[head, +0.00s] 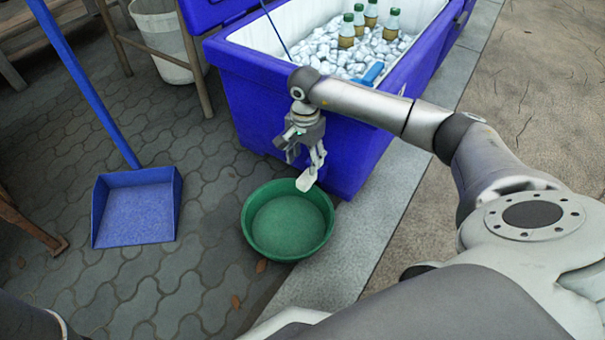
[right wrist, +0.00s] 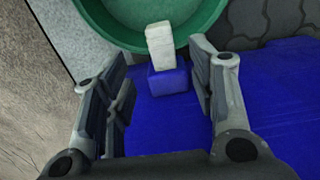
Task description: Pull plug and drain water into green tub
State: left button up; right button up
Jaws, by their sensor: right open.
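The blue cooler (head: 255,95) stands open, full of ice. A white plug (head: 306,182) sticks out low on its near side, above the edge of the green tub (head: 288,220) on the paving. In the right wrist view the white plug (right wrist: 160,45) sits in a blue block (right wrist: 168,80) on the cooler wall, with the green tub (right wrist: 205,38) beyond. My right gripper (head: 306,164) is open, pointing down beside the cooler wall. Its fingers lie to either side of the block and plug, apart from them. The tub looks empty. My left gripper is out of view.
Several bottles (head: 346,32) stand in the ice, with a blue handle (head: 373,73) near the cooler's rim. A blue dustpan (head: 137,208) lies left of the tub. A white bucket (head: 164,42) and wooden legs are at the back left. Paving between dustpan and tub is clear.

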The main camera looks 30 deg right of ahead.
aim_at(304, 179)
notch_tip(304, 179, down, 9)
jog(key=b, duration=0.5)
jog(key=shift+f+b, duration=0.2)
jog(key=shift+b, duration=0.1)
grip_shut()
